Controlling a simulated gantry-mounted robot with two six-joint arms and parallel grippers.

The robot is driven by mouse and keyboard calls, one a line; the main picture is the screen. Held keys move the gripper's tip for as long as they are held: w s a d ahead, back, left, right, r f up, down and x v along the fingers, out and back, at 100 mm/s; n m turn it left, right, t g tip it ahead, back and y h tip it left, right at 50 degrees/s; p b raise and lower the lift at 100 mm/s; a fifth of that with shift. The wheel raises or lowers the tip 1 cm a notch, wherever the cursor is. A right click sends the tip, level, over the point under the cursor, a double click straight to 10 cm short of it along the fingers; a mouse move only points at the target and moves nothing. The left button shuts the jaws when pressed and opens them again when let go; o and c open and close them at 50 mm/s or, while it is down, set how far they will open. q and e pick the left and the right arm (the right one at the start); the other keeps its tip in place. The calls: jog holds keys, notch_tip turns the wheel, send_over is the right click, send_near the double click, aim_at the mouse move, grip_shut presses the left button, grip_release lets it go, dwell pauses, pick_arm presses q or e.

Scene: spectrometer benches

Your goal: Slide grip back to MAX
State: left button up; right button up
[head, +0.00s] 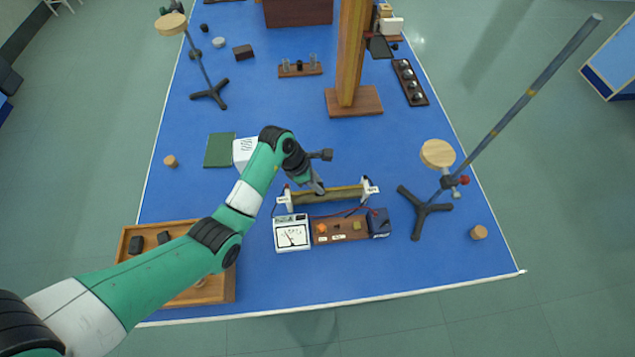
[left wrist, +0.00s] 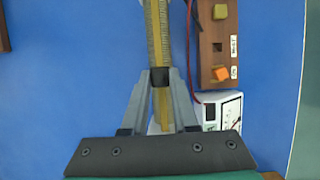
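A yellowish slide wire bar (head: 340,193) with a marked scale runs between two white end posts on the bench; it also shows in the left wrist view (left wrist: 158,30). A small black slide grip (left wrist: 159,77) sits on the bar. My left gripper (head: 319,190) reaches down to the bar, left of its middle in the head view. In the left wrist view its two fingertips (left wrist: 159,74) close in on either side of the black grip and appear to touch it. In the head view the gripper hides the grip. I cannot read a MAX mark. My right gripper is not in view.
A white meter (head: 292,233) and a wooden switch board (head: 339,229) with a dark blue box (head: 378,222) stand just in front of the bar, with red wires. A tripod stand (head: 424,208) is to the right. A wooden tray (head: 226,288) lies front left.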

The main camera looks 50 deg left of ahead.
pick_arm(q)
grip_shut()
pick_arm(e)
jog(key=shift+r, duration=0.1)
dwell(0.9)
